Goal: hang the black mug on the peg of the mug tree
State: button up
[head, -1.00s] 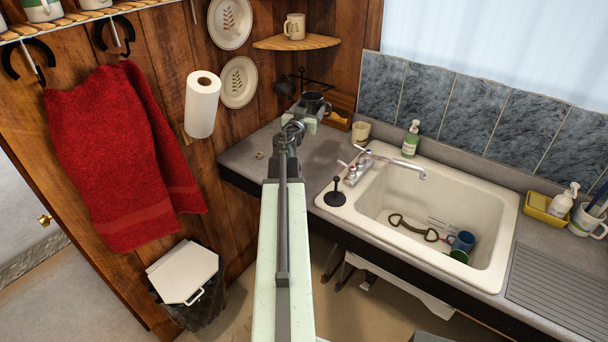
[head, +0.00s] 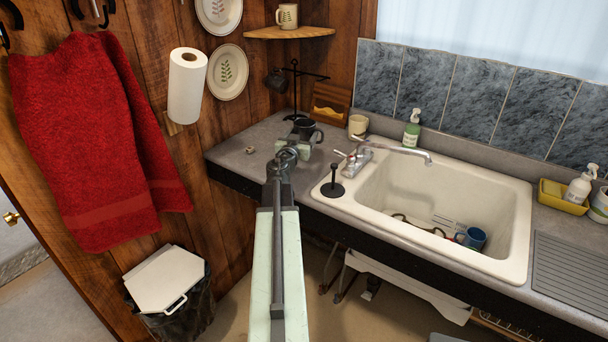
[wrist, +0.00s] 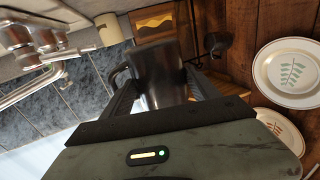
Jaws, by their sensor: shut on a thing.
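The black mug (head: 305,130) is in my gripper (head: 297,143), above the counter corner. In the wrist view the mug (wrist: 162,72) sits between the two dark fingers of my gripper (wrist: 160,88), with its handle toward the left finger. The dark mug tree (head: 295,90) stands behind the held mug near the wall corner, with a thin arm reaching right. Another dark mug (head: 277,80) hangs on its left side; it also shows in the wrist view (wrist: 218,43). The held mug appears apart from the tree and partly hides its foot.
The faucet (head: 385,155) and sink (head: 520,225) are to the right. A paper towel roll (head: 187,85) and corner shelf (head: 290,33) are nearby.

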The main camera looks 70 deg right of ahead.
notch_tip(320, 180, down, 10)
jog(key=b, duration=1)
jog(key=shift+r, duration=0.2)
jog(key=shift+f, duration=0.15)
jog(key=o, duration=1.7)
jog(key=shift+a, duration=0.1)
